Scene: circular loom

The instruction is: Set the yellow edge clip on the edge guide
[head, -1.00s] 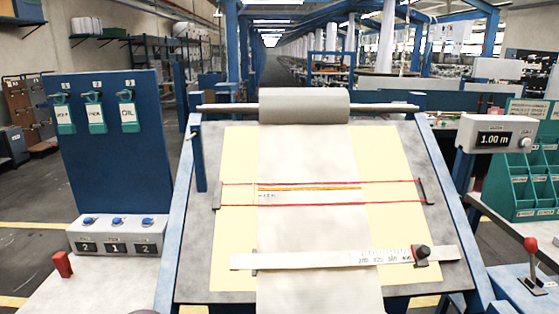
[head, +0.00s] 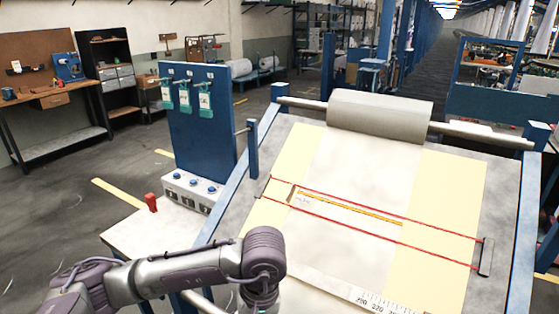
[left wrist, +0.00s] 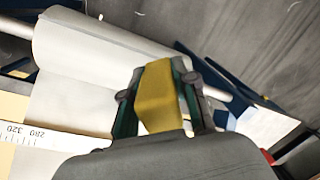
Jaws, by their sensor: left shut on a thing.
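The yellow edge clip (left wrist: 158,98) is a yellow block held between the dark green-padded fingers of my left gripper (left wrist: 160,82) in the left wrist view. In the head view my left arm comes in at the bottom; its gripper and the clip are out of that frame. A white bar with a printed scale (head: 362,292) lies across the cloth at the bottom of the head view, and part of it shows in the left wrist view (left wrist: 40,143). I cannot tell for sure whether this is the edge guide. My right gripper is not in view.
The pale cloth roll (head: 380,115) lies across the top of the sloped board. Red lines (head: 385,212) cross the cloth.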

